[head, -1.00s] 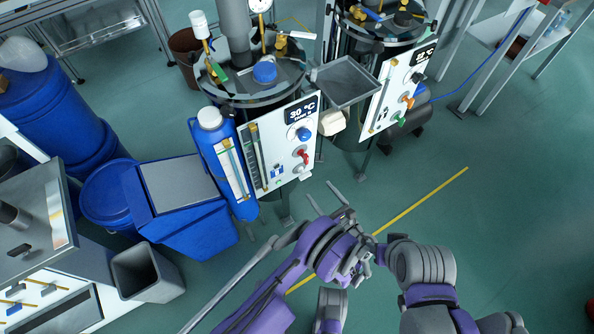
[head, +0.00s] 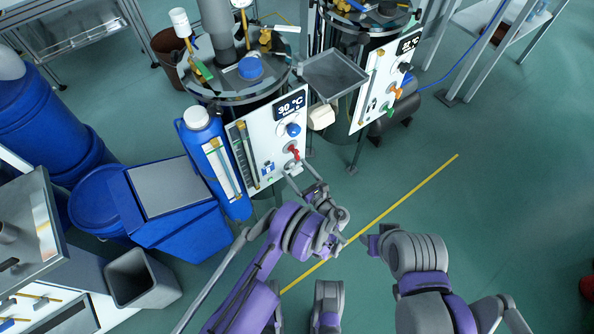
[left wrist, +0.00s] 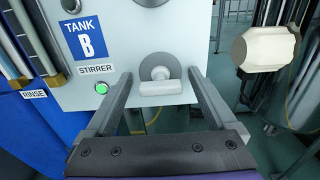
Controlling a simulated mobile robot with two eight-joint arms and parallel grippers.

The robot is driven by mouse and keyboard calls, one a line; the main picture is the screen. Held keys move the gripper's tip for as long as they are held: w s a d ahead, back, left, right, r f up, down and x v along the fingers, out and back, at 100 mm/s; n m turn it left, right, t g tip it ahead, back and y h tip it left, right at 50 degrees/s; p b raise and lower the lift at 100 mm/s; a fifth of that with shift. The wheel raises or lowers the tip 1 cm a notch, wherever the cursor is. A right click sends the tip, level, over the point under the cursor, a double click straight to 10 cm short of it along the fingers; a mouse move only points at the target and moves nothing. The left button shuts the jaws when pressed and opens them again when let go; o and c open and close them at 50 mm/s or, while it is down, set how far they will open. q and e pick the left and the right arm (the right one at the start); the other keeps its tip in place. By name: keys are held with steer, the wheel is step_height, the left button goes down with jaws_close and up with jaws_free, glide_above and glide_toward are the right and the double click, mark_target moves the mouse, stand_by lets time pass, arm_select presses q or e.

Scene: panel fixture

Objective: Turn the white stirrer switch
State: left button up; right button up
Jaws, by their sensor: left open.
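The white stirrer switch (left wrist: 160,88) is a white bar on a grey round base on the white panel (left wrist: 120,50). In the left wrist view it lies level, under and right of the STIRRER label. My left gripper (left wrist: 160,77) is open, with one finger on each side of the switch. I cannot tell whether either finger touches it. In the head view my left gripper (head: 298,172) is at the lower right part of the panel, just below a red switch (head: 293,151).
A green lit button (left wrist: 101,88) sits left of the switch, below a blue TANK B label (left wrist: 85,40). A blue knob (head: 293,129) is higher on the panel. A grey tray (head: 335,75) juts out right of it. A blue bottle (head: 215,160) stands left.

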arm_select(q)
steer(key=c, duration=1.4)
steer(key=shift+f+n+b, duration=0.15)
steer(key=shift+n+b, duration=1.1)
steer(key=shift+n, duration=0.65)
steer(key=n+b, duration=0.2)
steer(key=n, duration=0.2)
steer(key=shift+s+a+n, duration=0.1)
steer(key=shift+a+n, duration=0.05)
steer(key=shift+n, duration=0.15)
steer(key=n+b, duration=0.1)
steer(key=n, duration=0.3)
steer(key=shift+b, duration=0.3)
steer(key=n+b, duration=0.1)
steer(key=n, duration=0.4)
steer(key=shift+f, duration=0.1)
steer(key=shift+n, duration=0.4)
steer(key=o, duration=1.4)
